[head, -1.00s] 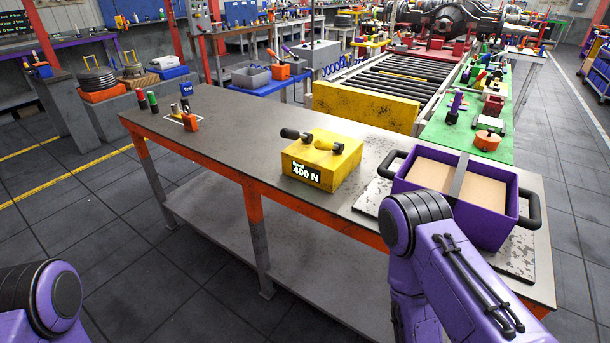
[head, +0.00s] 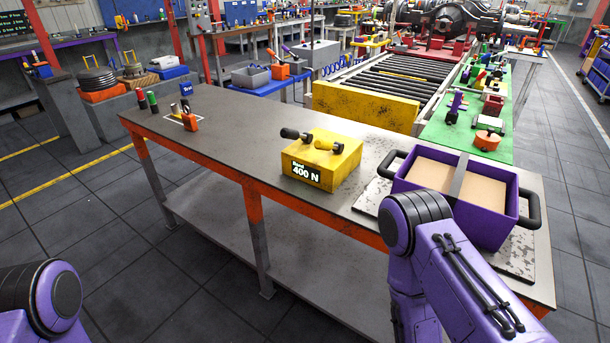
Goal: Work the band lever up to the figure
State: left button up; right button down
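A yellow block (head: 318,165) sits on the middle of the grey workbench. Black handles (head: 531,210) stick out at the crate's sides. Only links of my two arms show at the bottom corners. Both grippers are out of view.
The crate rests on a speckled plate (head: 515,262) at the bench's right end. Small bottles (head: 153,102) and an orange item (head: 190,122) stand at the far left. A roller conveyor (head: 385,82) and green mat (head: 455,138) lie behind. The bench's (head: 240,125) left-middle is clear.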

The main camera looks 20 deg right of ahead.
aim_at(320, 144)
jog(key=u, duration=0.95)
jog(key=k, duration=1)
jog(key=z, duration=1.05)
jog(key=i, duration=0.5)
jog(key=z, duration=0.05)
